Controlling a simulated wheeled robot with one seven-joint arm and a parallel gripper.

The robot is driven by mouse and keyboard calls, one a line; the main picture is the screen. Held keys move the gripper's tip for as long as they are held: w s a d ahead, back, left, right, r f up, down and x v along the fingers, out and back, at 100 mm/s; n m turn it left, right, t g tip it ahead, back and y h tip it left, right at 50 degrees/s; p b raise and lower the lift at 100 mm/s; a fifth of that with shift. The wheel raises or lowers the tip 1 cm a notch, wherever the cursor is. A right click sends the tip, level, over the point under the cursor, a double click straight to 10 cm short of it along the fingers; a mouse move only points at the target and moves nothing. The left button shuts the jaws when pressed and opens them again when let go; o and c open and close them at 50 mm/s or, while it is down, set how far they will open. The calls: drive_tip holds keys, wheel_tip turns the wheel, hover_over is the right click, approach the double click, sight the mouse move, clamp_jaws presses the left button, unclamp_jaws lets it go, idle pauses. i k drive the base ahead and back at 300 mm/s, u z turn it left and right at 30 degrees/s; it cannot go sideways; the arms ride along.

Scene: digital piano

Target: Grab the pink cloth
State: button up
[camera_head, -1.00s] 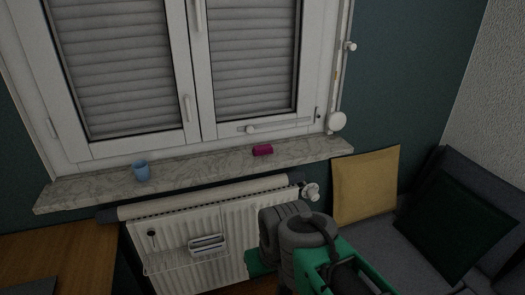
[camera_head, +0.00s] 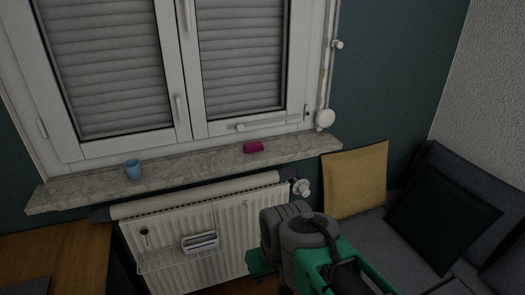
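A small pink cloth (camera_head: 253,147) lies folded on the marble window sill (camera_head: 85,187), right of the sill's middle and below the window. My arm shows at the lower middle and right, in front of the radiator's right end and below the sill. It is well apart from the cloth. My gripper's fingertips cannot be made out in this view.
A blue cup (camera_head: 132,169) stands on the sill to the left. Below the sill is a white radiator (camera_head: 225,225) with a wire rack (camera_head: 165,262). A sofa (camera_head: 365,245) with a yellow cushion (camera_head: 355,180) and a dark green cushion (camera_head: 440,215) is at right. A wooden surface (camera_head: 75,262) is at lower left.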

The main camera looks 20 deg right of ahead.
sight(257, 146)
drive_tip(key=z, duration=0.5)
drive_tip(key=k, duration=1.2)
drive_tip(key=z, duration=0.55)
drive_tip(key=i, duration=1)
drive_tip(key=u, duration=0.95)
drive_tip(key=i, duration=0.85)
drive_tip(key=u, duration=1.2)
drive_tip(key=i, duration=0.65)
